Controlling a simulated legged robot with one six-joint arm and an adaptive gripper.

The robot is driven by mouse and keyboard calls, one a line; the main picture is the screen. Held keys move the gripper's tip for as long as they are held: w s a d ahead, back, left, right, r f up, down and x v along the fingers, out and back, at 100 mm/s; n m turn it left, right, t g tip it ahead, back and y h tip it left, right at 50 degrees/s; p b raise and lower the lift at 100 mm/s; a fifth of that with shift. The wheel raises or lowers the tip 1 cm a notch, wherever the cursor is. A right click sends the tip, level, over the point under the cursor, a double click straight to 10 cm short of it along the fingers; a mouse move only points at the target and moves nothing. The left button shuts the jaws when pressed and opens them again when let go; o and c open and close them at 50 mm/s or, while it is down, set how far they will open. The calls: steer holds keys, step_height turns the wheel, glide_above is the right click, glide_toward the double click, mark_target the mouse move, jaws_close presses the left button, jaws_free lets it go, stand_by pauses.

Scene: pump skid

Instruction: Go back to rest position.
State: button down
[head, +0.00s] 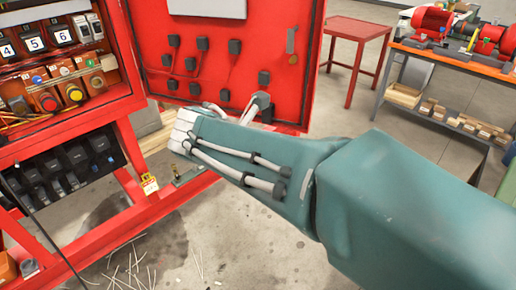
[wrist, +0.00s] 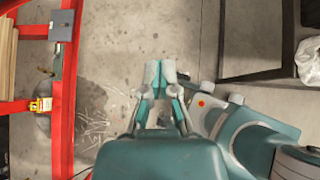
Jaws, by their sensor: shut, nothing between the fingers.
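My gripper (wrist: 160,73) shows in the middle of the wrist view, with its two pale fingertips together and nothing between them. It points over bare concrete floor and touches nothing that I can see. In the head view my teal arm reaches from the lower right to the middle, in front of the red cabinet's open door (head: 220,72). I cannot clearly make out the fingertips in the head view.
A red electrical cabinet (head: 72,122) with switches and buttons stands at the left. A yellow tag (head: 149,185) hangs on its frame. Loose wires (head: 135,268) lie on the floor. A red table (head: 357,30) and a workbench (head: 445,58) with red pumps stand behind.

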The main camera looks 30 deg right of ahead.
steer(key=s+a+f+m+y, duration=0.2)
steer(key=s+a+m+y, duration=0.2)
steer(key=m, duration=0.7)
steer(key=s+a+f+m+t+y, duration=0.1)
steer(key=s+a+f+m+y, duration=0.1)
steer(key=s+m, duration=0.5)
steer(key=a+m+y, duration=0.1)
steer(key=m+y, duration=0.1)
steer(key=m, duration=0.2)
steer(key=shift+s+a+f+m+t+y, duration=0.2)
steer(key=shift+a+f+m+t+y, duration=0.1)
steer(key=shift+a+f+m+y, duration=0.1)
